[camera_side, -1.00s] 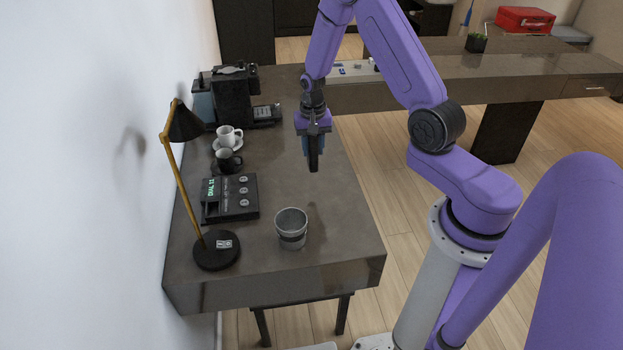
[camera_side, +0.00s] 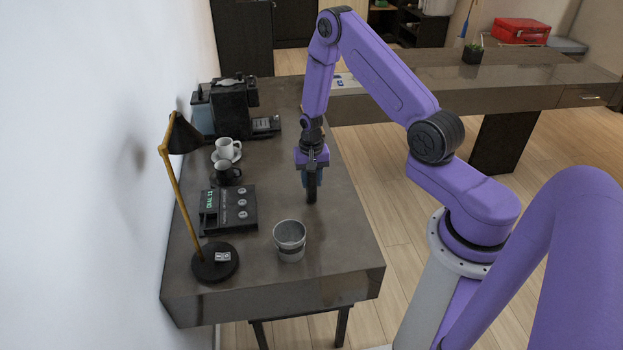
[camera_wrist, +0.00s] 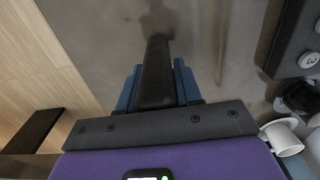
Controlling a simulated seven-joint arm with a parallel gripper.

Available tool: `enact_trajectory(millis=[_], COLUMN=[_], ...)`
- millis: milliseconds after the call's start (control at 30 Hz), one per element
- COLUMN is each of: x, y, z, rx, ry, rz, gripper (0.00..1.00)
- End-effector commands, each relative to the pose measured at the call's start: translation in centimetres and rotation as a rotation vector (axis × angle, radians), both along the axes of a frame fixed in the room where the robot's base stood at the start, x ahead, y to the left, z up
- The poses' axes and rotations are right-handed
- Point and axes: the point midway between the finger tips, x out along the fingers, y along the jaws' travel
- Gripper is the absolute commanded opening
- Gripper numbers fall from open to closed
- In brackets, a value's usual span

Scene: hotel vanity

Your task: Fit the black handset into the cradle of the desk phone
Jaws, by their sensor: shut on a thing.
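The black handset (camera_side: 312,187) is in my gripper (camera_side: 312,178), which is shut on it. It hangs roughly upright above the right part of the dark desk top. In the wrist view the handset (camera_wrist: 156,75) stands between the blue fingers of my gripper (camera_wrist: 157,85). The desk phone (camera_side: 228,210) lies on the desk to the left of my gripper, with its lit display and round buttons showing. Its cradle (camera_side: 209,221) is on its left side and looks empty. Part of the phone (camera_wrist: 300,45) shows at the right edge of the wrist view.
A grey cup (camera_side: 290,241) stands in front of the phone, to its right. A lamp (camera_side: 214,262) stands at the front left. A black cup (camera_side: 226,171), a white cup (camera_side: 226,148) and a coffee machine (camera_side: 232,108) are behind the phone. The desk's right side (camera_side: 345,225) is clear.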

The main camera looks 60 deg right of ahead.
Motion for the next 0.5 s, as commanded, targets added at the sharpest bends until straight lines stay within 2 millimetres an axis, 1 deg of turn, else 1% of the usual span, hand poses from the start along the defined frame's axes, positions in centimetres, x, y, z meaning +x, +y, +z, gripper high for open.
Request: enact_trajectory(millis=[167, 200, 233, 267, 500], x=[0.00, -0.01, -0.01, -0.01, -0.02], y=[0.00, -0.01, 0.00, 0.00, 0.01], z=[-0.36, -0.32, -0.31, -0.31, -0.29], rx=[0.000, 0.000, 0.000, 0.000, 0.001], ry=[0.000, 0.000, 0.000, 0.000, 0.001], rz=[0.000, 0.000, 0.000, 0.000, 0.000], gripper=[0.00, 0.47, 0.57, 0.60, 0.60])
